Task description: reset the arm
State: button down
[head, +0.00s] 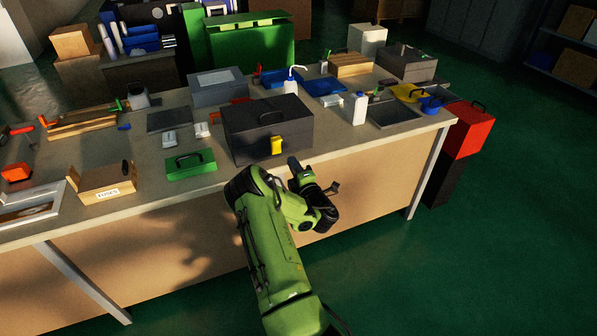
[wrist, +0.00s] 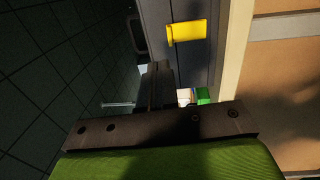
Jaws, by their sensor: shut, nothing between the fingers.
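My gripper (head: 293,162) is at the end of my green arm, in front of the bench's front edge and close to the dark grey toolbox (head: 262,118) with the yellow latch (head: 277,145). In the wrist view its fingers (wrist: 158,75) are together and empty, pointing along the toolbox front. The yellow latch (wrist: 187,32) shows sideways there, beside the fingers. Whether the gripper touches the toolbox cannot be told; no contact is visible. My arm is bent, with its elbow near the bench edge.
The bench (head: 350,143) is crowded. A green case (head: 190,164) and a wooden box (head: 103,184) stand left of the toolbox; a white bottle (head: 358,108) stands right. A red box (head: 470,128) is past the bench's right end. The green floor (head: 440,260) at front right is clear.

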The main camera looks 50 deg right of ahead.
jog(key=v, duration=0.3)
jog(key=shift+a+r, duration=0.1)
jog(key=w+r+m+g+h+p, duration=0.1)
jog(key=w+r+m+g+h, duration=0.15)
jog(key=r+m, duration=0.35)
jog(key=w+r+m+g+h+p, duration=0.1)
jog(key=r+m+g+p, duration=0.2)
jog(key=r, duration=0.4)
jog(key=a+r+m+g+y, duration=0.1)
jog(key=a+r+m+y, duration=0.6)
jog(key=a, duration=0.7)
jog(key=s+a+r+n+y+p, duration=0.1)
jog(key=s+a+r, duration=0.15)
jog(key=a, duration=0.35)
jog(key=s+a+r+n+y+p, duration=0.1)
jog(key=a+r, duration=0.2)
jog(key=a, duration=0.4)
jog(key=s+a+r+n+g+y+p, duration=0.1)
jog(key=s+a+g+y, duration=0.3)
jog(key=s+a, duration=1)
jog(key=s+n+p, duration=0.1)
jog(key=s, duration=0.3)
jog(key=shift+a, duration=0.4)
